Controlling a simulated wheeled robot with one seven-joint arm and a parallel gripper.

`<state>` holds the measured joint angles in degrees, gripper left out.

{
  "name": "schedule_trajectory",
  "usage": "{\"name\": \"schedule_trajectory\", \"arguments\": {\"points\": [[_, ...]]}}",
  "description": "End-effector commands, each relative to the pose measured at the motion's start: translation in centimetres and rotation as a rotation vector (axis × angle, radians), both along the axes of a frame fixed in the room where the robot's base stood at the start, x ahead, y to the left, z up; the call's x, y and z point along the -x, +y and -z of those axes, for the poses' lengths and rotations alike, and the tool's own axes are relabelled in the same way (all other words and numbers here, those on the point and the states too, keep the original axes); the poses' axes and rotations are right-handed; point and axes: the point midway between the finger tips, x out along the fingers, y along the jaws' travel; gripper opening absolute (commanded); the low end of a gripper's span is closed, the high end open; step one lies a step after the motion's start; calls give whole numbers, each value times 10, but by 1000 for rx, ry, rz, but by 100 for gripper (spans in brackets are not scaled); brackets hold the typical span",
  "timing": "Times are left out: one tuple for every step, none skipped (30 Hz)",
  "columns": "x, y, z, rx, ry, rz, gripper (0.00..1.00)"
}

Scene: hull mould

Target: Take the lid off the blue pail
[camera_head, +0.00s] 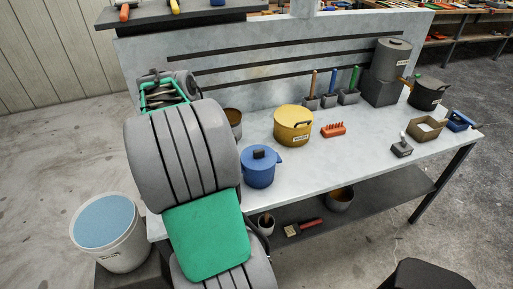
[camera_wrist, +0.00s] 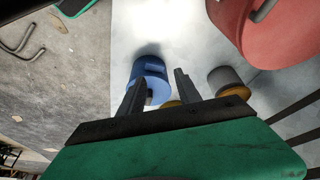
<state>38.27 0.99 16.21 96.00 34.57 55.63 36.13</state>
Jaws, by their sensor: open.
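The blue pail (camera_head: 259,176) stands upright on the grey-white bench near its front edge. Its blue lid (camera_head: 274,158) is on top and carries a dark block-shaped knob (camera_head: 259,153). In the wrist view a blue rounded thing with a squarish knob, which looks like the pail (camera_wrist: 148,68), lies beyond the fingers. My gripper (camera_wrist: 161,77) is open, its two dark fingers apart with nothing held between them. In the head view my arm stands left of the pail and I cannot make out the fingertips.
A yellow lidded pot (camera_head: 293,128) stands behind the pail, with an orange rack (camera_head: 333,129) to its right. A large red thing (camera_wrist: 275,30) is close in the wrist view. The bench's front middle is clear.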

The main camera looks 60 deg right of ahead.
Motion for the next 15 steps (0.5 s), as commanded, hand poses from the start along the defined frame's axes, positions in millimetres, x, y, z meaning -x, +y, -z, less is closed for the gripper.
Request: {"name": "schedule_trajectory", "arguments": {"points": [[25,-35,-3,14,5,182,40],[39,-50,-2,25,4,276,40],[53,-66,0,39,3,374,40],[61,-73,1,47,3,427,40],[67,-79,3,53,2,465,40],[73,-84,8,57,3,495,40],[75,-86,11,60,2,505,40],[77,-88,15,62,2,508,40],[78,-89,20,61,2,506,40],[79,-90,24,61,1,504,40],[80,-92,28,61,1,505,40],[81,-94,32,61,2,503,40],[81,-96,36,60,2,504,40],[82,-98,40,60,2,504,40],[82,-101,46,60,2,504,40]]}}
